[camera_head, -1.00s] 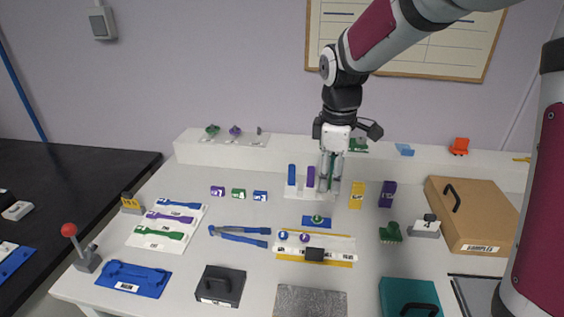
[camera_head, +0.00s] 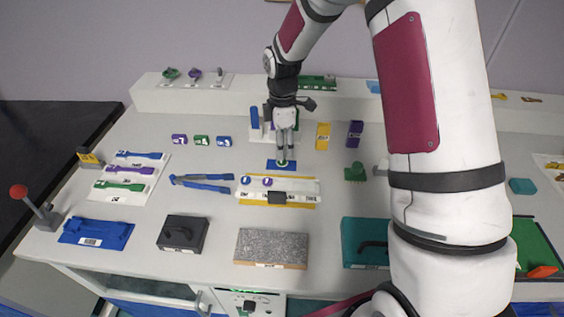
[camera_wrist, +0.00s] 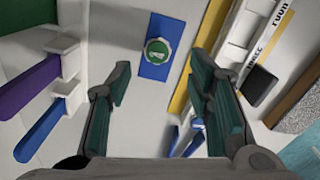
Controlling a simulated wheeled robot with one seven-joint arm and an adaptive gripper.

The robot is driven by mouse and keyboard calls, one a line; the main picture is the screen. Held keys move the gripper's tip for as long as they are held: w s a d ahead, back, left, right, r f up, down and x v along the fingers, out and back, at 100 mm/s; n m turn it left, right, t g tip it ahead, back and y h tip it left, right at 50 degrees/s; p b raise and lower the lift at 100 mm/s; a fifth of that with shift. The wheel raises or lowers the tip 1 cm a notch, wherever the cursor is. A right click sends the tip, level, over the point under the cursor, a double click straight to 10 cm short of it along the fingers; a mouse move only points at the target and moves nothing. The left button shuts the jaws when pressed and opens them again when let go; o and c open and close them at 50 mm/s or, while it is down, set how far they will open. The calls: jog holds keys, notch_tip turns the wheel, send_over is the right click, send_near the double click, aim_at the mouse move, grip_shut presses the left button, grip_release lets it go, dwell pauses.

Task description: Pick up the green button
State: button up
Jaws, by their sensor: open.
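The green button (camera_wrist: 157,52) is a round green disc with a pale rim and a light marking. It lies on a small blue mat (camera_wrist: 154,73) on the white table. In the head view the button (camera_head: 282,164) shows just under my fingertips, partly hidden by them, on the blue mat (camera_head: 271,165). My gripper (camera_wrist: 160,78) is open and empty, its teal-padded fingers spread to either side of the button in the wrist view. In the head view my gripper (camera_head: 282,158) points down over the mat. The exact gap to the button cannot be told.
A white strip with a yellow edge (camera_head: 300,187) and round pieces lies just in front of the mat. Blue tongs (camera_head: 203,183) lie to the left. A holder with blue and purple bars (camera_head: 255,119) stands behind. Yellow (camera_head: 322,136) and purple (camera_head: 355,133) blocks stand to the right.

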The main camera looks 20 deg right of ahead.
aim_at(282, 163)
jog(key=shift+w+f+p, duration=0.15)
jog(key=shift+f+p, duration=0.2)
jog(key=shift+f, duration=2.35)
jog(key=c, duration=0.9)
